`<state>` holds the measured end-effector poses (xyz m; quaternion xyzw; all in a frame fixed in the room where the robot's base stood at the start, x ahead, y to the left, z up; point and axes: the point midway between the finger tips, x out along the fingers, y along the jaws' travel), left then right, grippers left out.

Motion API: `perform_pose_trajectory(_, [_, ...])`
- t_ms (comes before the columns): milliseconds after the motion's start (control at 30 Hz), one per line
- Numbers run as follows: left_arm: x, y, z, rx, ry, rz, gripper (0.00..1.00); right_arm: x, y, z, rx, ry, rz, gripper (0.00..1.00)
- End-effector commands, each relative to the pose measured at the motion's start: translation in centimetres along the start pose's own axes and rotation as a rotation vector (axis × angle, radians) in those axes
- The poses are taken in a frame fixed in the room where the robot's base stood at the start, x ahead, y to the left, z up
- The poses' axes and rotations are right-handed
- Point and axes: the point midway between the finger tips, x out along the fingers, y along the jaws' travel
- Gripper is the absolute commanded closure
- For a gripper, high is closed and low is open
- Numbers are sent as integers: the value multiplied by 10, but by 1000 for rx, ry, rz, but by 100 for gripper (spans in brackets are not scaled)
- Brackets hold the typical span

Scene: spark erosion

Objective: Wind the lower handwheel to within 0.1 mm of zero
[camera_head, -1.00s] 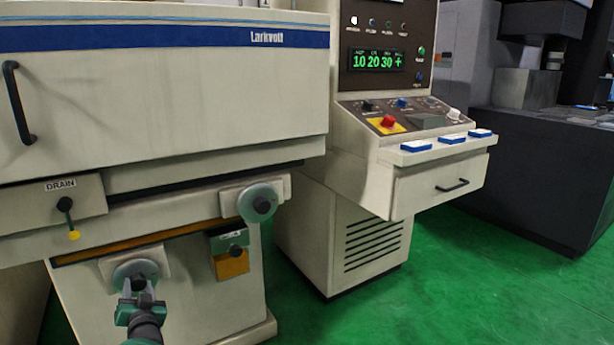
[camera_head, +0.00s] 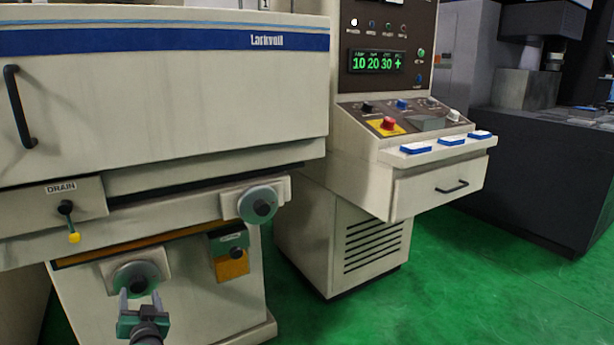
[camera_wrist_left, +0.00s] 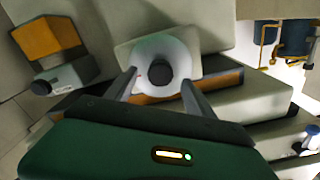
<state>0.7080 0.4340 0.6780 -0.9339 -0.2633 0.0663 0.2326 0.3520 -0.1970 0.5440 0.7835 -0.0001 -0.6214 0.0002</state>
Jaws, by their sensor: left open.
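The lower handwheel (camera_head: 136,279) is a round grey-green disc with a dark hub on a pale square plate, low on the machine front. It also shows in the left wrist view as a pale disc with a dark round hub (camera_wrist_left: 181,66) and a small red mark. My left gripper (camera_head: 139,297) points at it from below. In the left wrist view its two fingers (camera_wrist_left: 157,84) are spread apart, pointing at the wheel's lower part; I cannot tell whether they touch it. Nothing is held between them. My right gripper is not in view.
A second handwheel (camera_head: 258,205) sits higher to the right. Below it is a small box with an orange panel (camera_head: 233,263). A drain lever with a yellow tip (camera_head: 73,237) hangs at left. The control console (camera_head: 380,180) stands at right; its display reads 10 20 30 +. Green floor is clear.

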Motion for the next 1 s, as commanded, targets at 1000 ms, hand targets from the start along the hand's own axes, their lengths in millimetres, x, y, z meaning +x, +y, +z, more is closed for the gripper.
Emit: perform_pose_trajectory(1000, [-98,0,-1,-1,0,1,37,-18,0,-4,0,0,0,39])
